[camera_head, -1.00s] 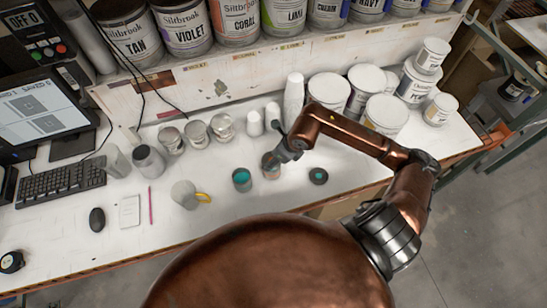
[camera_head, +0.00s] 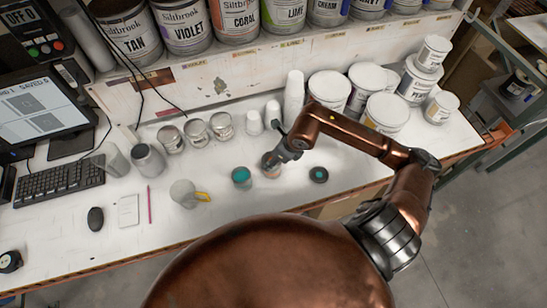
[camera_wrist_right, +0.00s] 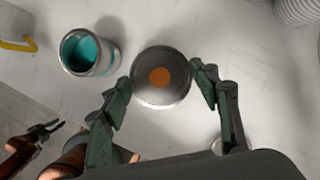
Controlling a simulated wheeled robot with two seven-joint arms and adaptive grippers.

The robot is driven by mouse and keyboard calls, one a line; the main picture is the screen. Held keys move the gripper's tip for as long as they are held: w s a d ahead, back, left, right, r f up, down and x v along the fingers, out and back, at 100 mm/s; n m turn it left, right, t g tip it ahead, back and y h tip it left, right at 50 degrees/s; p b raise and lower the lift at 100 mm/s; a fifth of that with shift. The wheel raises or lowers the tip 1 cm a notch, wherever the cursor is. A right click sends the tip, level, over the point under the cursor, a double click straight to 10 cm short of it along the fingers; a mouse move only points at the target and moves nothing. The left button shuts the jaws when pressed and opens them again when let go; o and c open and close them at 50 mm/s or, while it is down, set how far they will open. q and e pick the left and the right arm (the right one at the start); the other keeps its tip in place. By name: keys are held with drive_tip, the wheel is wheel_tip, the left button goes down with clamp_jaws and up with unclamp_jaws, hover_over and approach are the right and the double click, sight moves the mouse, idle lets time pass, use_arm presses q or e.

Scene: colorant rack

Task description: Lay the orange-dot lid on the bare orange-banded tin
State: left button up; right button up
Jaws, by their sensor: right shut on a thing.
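The orange-dot lid (camera_wrist_right: 160,78), a grey disc with an orange spot in its middle, lies between the fingers of my right gripper (camera_wrist_right: 161,80) in the right wrist view. The gripper is shut on the lid's rim. In the head view my right gripper (camera_head: 279,158) is over the orange-banded tin (camera_head: 271,168), hiding much of it. The lid covers the tin in the wrist view; I cannot tell whether they touch. My left gripper (camera_wrist_right: 45,131) shows small at the wrist view's lower left, beyond the bench edge; its jaw state is unclear.
An open tin with teal inside (camera_head: 241,177) stands just left of the orange-banded tin. A dark lid with a teal dot (camera_head: 318,175) lies to the right. A mug with a yellow handle (camera_head: 186,194) is farther left. Several white tubs (camera_head: 385,113) stand behind right.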

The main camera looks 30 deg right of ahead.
drive_tip(key=shift+f+b, duration=0.3)
drive_tip(key=shift+f, duration=0.05)
drive_tip(key=shift+r, duration=0.1)
drive_tip(key=o, duration=0.8)
drive_tip(key=shift+o, duration=0.2)
drive_tip(key=v, duration=1.2)
